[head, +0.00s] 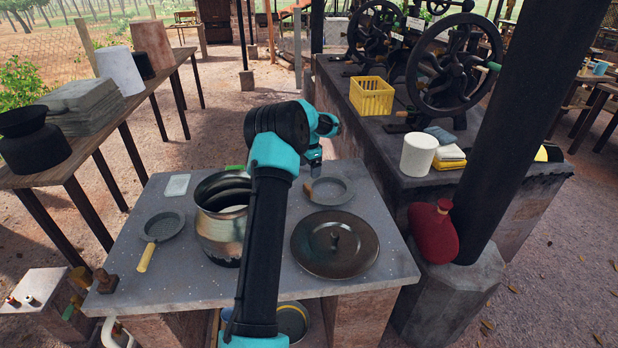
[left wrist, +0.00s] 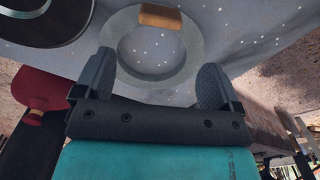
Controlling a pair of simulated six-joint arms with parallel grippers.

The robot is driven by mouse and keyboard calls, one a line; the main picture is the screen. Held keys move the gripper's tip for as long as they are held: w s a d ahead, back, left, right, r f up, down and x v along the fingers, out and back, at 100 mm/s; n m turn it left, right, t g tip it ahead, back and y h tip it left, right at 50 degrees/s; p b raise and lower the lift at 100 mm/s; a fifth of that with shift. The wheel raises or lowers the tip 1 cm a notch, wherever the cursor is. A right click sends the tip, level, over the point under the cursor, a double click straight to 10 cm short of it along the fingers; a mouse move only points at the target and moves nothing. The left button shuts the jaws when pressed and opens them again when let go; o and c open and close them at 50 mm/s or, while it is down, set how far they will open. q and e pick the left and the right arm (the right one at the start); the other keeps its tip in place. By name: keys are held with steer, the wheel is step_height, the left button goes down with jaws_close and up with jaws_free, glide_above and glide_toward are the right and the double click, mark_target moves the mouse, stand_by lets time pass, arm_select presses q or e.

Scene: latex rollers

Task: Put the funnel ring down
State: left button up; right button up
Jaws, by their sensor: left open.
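The funnel ring (head: 345,184) is a flat grey ring with a short brown wooden grip. It lies on the far right part of the grey stone tabletop. In the left wrist view the funnel ring (left wrist: 186,62) shows just beyond my fingertips, with the speckled top seen through its hole. My left gripper (head: 313,170) is low above the ring's far left side, fingers pointing down. In the left wrist view the left gripper (left wrist: 156,78) is open, one finger on either side of the ring's near edge. Whether the fingers touch it is unclear. My right gripper is not in view.
A metal pot (head: 212,232) stands left of my arm and partly behind it. A dark round lid (head: 345,262) lies in front of the ring. A strainer (head: 165,224) lies at left. A red vessel (head: 433,230) stands beside a dark pillar (head: 515,110) at right.

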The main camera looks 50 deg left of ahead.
arm_select(q)
steer(key=shift+r, duration=0.6)
